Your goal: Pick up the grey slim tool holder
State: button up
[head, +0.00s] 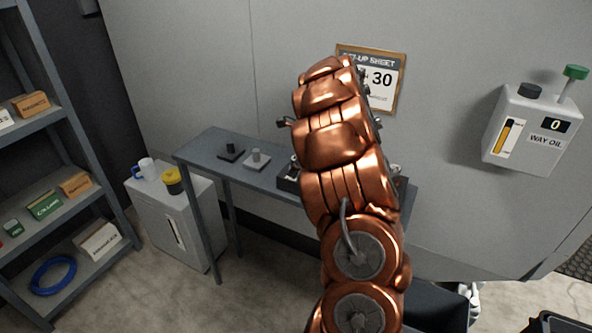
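On the blue-grey bench (208,150) stand two small square pieces, each with an upright post. The left one is a black piece (231,152); the right one is a grey piece (256,160). The grey one may be the slim tool holder, but I cannot tell at this size. A dark tray (288,180) on the bench is mostly hidden behind my copper arm, with small pale and dark items at its edge. My arm covers the middle of the view. My gripper's fingers are hidden behind it, so its distance from the pieces cannot be seen.
A white cabinet (190,222) with a mug (146,168) and a yellow-black container (173,183) stands left of the bench. Shelving (62,195) fills the far left. A way oil unit (530,128) and a framed set-up sheet (385,98) are on the wall behind.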

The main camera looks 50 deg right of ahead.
grip_shut()
jog(key=shift+r, duration=0.1)
dwell(0.3)
